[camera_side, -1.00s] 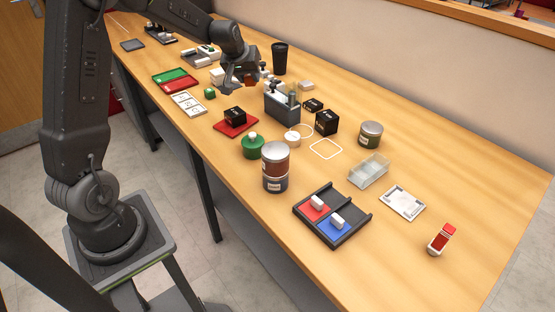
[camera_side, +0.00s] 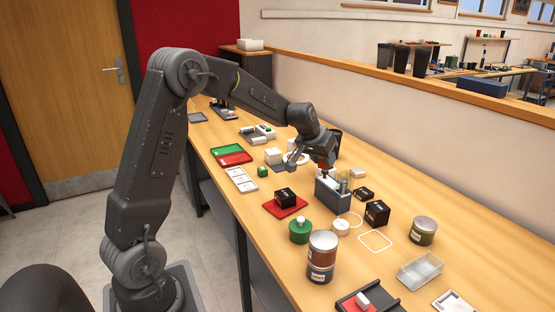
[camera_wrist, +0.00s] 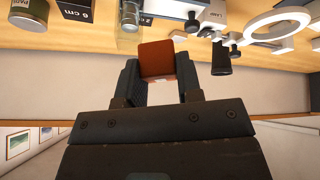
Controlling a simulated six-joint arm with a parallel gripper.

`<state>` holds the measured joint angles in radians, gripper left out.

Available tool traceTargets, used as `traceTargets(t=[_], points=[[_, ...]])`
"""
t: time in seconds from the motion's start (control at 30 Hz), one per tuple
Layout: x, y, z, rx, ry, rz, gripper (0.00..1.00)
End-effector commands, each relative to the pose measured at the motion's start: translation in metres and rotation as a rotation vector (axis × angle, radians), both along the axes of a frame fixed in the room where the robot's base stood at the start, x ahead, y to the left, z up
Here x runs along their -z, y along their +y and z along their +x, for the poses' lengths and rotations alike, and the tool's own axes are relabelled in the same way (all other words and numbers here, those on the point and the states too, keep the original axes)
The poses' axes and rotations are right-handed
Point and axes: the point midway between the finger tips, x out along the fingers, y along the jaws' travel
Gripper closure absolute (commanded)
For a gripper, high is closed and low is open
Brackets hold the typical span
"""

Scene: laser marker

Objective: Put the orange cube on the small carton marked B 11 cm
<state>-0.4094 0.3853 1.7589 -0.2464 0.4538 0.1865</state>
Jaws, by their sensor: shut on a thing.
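My gripper (camera_wrist: 160,82) is shut on the orange cube (camera_wrist: 157,60), which sits between the fingertips in the wrist view. In the side view my gripper (camera_side: 322,158) is raised above the bench, close by the grey holder. There the cube is small and partly hidden. Black cartons show in the side view: one (camera_side: 285,195) on a red tray, a low one (camera_side: 363,194) and a taller one (camera_side: 376,212) right of the grey holder. In the wrist view a black carton (camera_wrist: 75,9) bears "6 cm". I cannot read a B 11 cm mark on any carton.
The grey holder (camera_side: 332,197) stands beside my gripper, with upright things in it. A green container (camera_side: 300,230), stacked tins (camera_side: 322,257), a lone tin (camera_side: 423,230) and a clear tray (camera_side: 420,270) stand nearer. A white ring (camera_wrist: 277,24) shows in the wrist view. Bare bench lies along the right.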

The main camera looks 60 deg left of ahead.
Motion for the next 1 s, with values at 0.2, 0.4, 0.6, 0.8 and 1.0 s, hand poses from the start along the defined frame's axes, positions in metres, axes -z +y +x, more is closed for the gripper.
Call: traceTargets(t=[0.2, 0.4, 0.6, 0.8, 1.0], points=[[-0.006, 0.12, 0.009, -0.122, 0.01, 0.025, 0.93], [-0.009, 0.222, -0.01, -0.224, 0.027, 0.049, 0.93], [-0.01, 0.312, -0.048, -0.319, 0.047, 0.07, 0.93], [-0.009, 0.365, -0.082, -0.38, 0.062, 0.084, 0.93], [-0.005, 0.381, -0.09, -0.4, 0.069, 0.088, 0.93]])
